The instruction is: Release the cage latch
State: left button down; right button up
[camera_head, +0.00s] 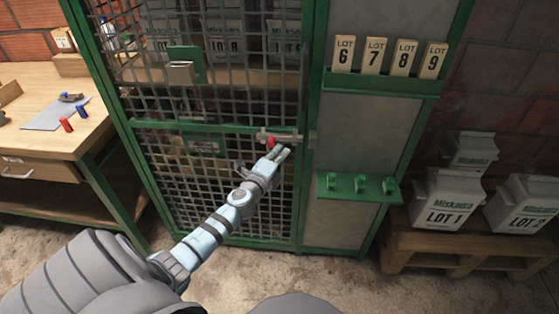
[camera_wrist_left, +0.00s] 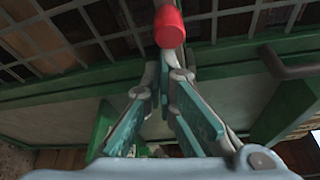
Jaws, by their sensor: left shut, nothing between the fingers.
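The cage door (camera_head: 215,160) is a green frame with wire mesh, and it stands closed in the head view. The cage latch (camera_head: 285,138) is a grey bar at the door's right edge, with a red knob (camera_head: 270,142) on it. My left gripper (camera_head: 282,150) is shut and empty, just below and right of the knob. In the left wrist view the red knob (camera_wrist_left: 169,27) shows just beyond the tips of my left gripper (camera_wrist_left: 167,65). I cannot tell whether the fingertips touch it. My right gripper is in neither view.
A green-framed panel right of the door has tags numbered 6 to 9 (camera_head: 388,57) and a shelf with green hooks (camera_head: 360,185). White LOT boxes (camera_head: 446,200) stand on a wooden pallet (camera_head: 455,250). A wooden workbench (camera_head: 60,145) is at left.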

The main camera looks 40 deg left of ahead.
pick_arm(q)
jog(key=s+d, duration=0.5)
jog(key=s, duration=0.2)
jog(key=shift+s+d, duration=0.2)
jog(key=shift+s, duration=0.15)
